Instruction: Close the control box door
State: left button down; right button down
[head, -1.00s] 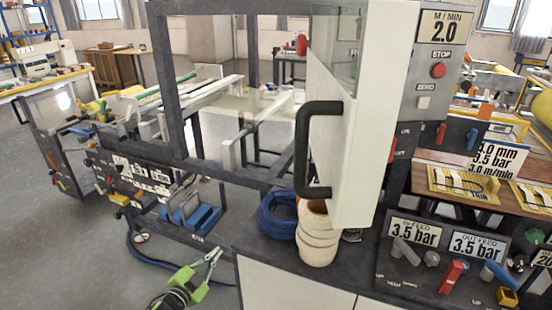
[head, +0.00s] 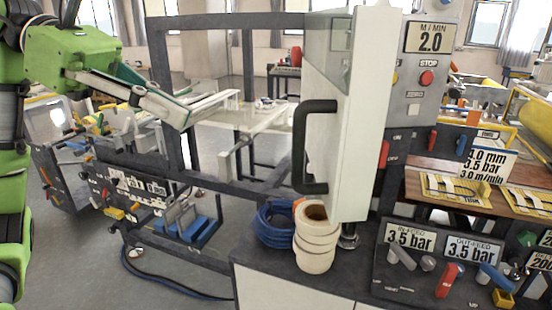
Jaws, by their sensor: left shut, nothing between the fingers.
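The white control box door (head: 355,130) stands beside the grey control panel (head: 424,75) in the head view, its narrow edge turned partly towards me. It looks swung open; the hinge is not clearly visible. The door has a clear window in its upper part and a black bar handle (head: 313,147) on its left face. My left gripper (head: 184,118) is at the upper left, shut and empty, its fingers pointing right and down. It is left of the handle and apart from it. My right gripper is not in view.
A dark frame (head: 160,60) stands behind the door. A stack of cream rolls (head: 316,250) and a blue coil (head: 275,225) sit on the bench below the door. Pressure displays (head: 410,234) with levers are at lower right. Space between my left gripper and the handle looks open.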

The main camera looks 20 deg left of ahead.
pick_arm(q)
jog(key=r+p+x, duration=0.1)
jog(key=p+x, duration=0.2)
jog(key=x, duration=1)
jog(key=shift+d+y, duration=0.3)
jog(key=shift+d, duration=0.1)
jog(key=shift+w+f, duration=0.1)
jog(key=shift+f, duration=0.05)
